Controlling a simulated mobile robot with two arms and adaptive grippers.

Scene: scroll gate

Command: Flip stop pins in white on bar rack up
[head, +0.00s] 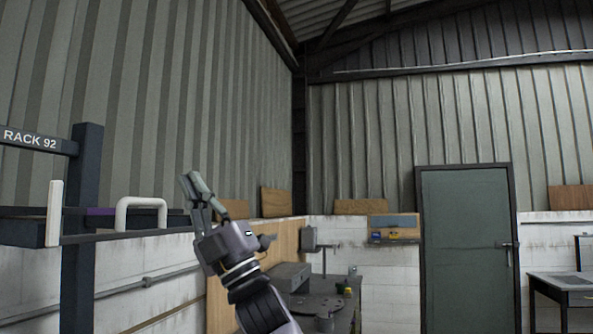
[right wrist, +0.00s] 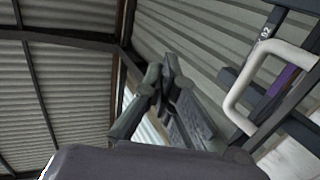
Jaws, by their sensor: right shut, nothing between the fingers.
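The dark bar rack (head: 86,180) stands at the left of the head view, with a horizontal arm at mid-height. A white upright strip (head: 54,213) stands at the near left end of that arm. A white U-shaped piece (head: 141,204) arches above the arm, further right; it also shows large at the right of the right wrist view (right wrist: 232,104). I cannot tell which white part is a stop pin. My right gripper (head: 188,180) points up, to the right of the U-shaped piece and apart from it. Its fingers (right wrist: 170,68) are shut and empty. My left gripper is out of view.
A sign reading RACK 92 (head: 32,139) is on the rack's upper arm. A purple piece (head: 99,211) lies behind the white parts. A cluttered workbench (head: 318,303) stands below and right of my gripper. A green door (head: 466,250) is in the far wall.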

